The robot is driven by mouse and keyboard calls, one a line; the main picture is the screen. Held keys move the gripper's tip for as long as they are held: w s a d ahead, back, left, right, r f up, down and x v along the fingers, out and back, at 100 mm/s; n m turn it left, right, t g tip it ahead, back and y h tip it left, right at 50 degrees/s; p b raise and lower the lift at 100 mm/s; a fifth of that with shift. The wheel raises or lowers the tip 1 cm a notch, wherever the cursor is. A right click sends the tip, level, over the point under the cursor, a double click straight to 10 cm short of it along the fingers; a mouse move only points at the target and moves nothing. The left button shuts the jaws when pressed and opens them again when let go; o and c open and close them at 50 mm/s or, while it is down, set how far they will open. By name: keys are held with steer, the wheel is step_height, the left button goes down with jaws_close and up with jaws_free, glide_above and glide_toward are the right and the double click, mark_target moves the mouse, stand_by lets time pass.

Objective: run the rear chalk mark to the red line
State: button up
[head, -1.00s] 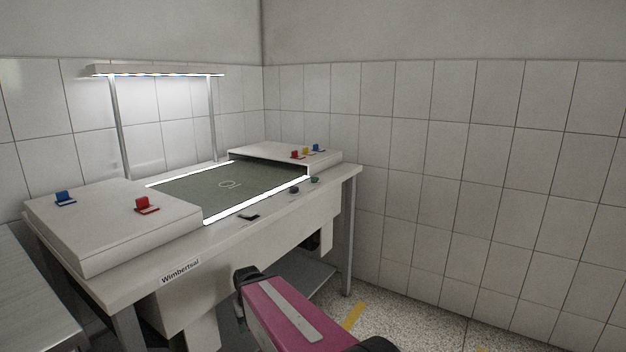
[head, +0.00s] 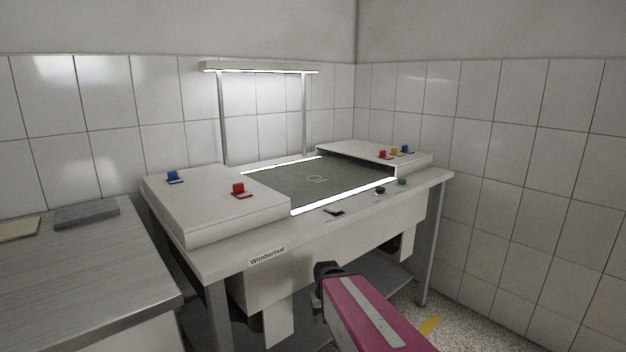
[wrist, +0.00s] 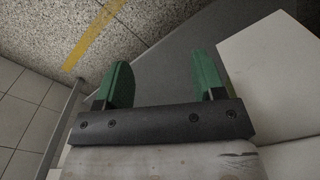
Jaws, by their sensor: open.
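A pale chalk mark (head: 316,179) shows on the dark grey-green belt (head: 285,192), between two white housings of the Wimbertsal bench (head: 350,223). I make out only this one mark, too small to read in detail, and no red line. On the bench's front edge are a small black lever or pad (head: 334,212), a black knob (head: 380,190) and a green knob (head: 402,181). My gripper (wrist: 160,62) is open and empty, its green fingers apart above the floor and a grey shelf. In the head view my arm reaches low before the bench and mostly hides the gripper.
A lamp frame (head: 262,67) stands behind. A steel table (head: 85,270) is at left. Tiled walls close the corner.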

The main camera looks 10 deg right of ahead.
jaws_close()
stand_by(1.6)
